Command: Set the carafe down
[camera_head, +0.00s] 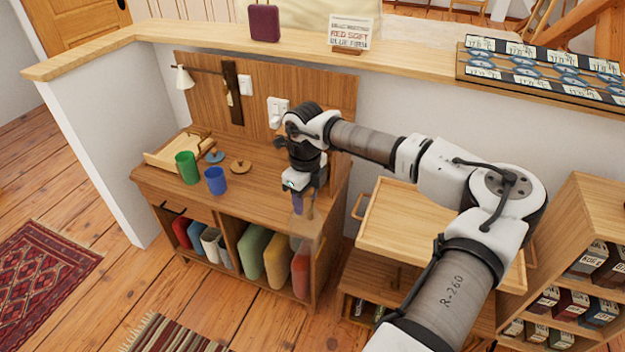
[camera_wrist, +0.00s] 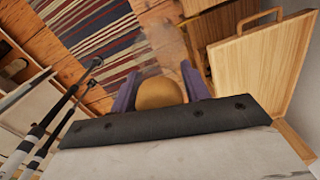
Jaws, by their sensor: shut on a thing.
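My gripper (camera_head: 303,203) points down over the right front corner of the wooden desk (camera_head: 262,205). Its purple fingers are shut on the tan, rounded top of the carafe (camera_wrist: 160,93), as the wrist view shows. In the head view the carafe (camera_head: 306,231) hangs below the fingers as a faint, see-through body, roughly upright. Its lower part shows against the desk's front corner, and I cannot tell whether it touches anything.
A green mug (camera_head: 187,167), a blue mug (camera_head: 215,181), two small round lids or coasters (camera_head: 240,166) and a wooden tray (camera_head: 172,152) stand at the desk's left. A wooden tray-topped cart (camera_head: 400,220) is close on the right. The desk's middle front is clear.

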